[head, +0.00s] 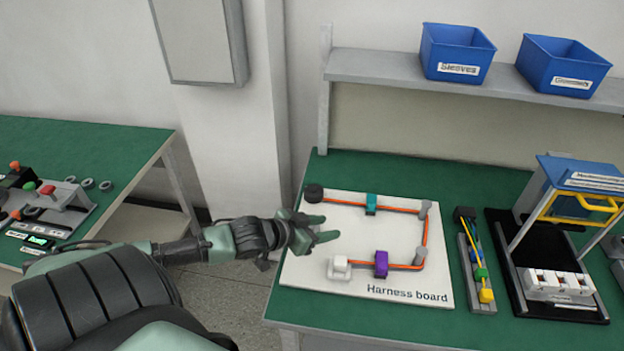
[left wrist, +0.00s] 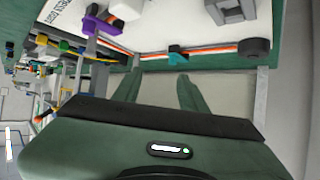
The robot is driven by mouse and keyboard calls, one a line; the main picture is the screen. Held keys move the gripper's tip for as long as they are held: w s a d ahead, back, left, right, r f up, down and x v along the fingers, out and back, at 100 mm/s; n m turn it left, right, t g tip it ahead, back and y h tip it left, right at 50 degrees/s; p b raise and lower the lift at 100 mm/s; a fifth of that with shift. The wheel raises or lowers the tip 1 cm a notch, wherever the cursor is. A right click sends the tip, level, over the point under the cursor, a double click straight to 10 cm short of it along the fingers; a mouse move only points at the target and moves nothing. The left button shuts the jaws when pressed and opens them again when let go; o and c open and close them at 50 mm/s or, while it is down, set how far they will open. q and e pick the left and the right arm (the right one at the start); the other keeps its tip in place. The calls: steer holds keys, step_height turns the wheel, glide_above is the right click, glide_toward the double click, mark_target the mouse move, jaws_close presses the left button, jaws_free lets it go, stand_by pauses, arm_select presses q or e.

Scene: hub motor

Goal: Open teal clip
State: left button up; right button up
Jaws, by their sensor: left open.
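The teal clip (head: 371,204) sits on the orange cable along the far side of the white harness board (head: 330,292). It also shows in the left wrist view (left wrist: 177,55), ahead of the fingertips, with a gap between. I cannot tell from here whether the clip is open or shut. My left gripper (head: 326,228) is open and empty over the left part of the board, to the near left of the teal clip. Its two green fingers also show in the left wrist view (left wrist: 158,90). My right gripper is not in view.
A purple clip (head: 381,264) and a white connector (head: 339,268) sit on the near cable run. A black round part (head: 313,193) and grey posts (head: 425,208) hold the cable corners. A tool strip (head: 476,262) and a black fixture (head: 547,291) stand to the right.

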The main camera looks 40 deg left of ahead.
arm_select(q)
steer(key=shift+s+d+f, duration=0.3)
steer(key=shift+s, duration=0.15)
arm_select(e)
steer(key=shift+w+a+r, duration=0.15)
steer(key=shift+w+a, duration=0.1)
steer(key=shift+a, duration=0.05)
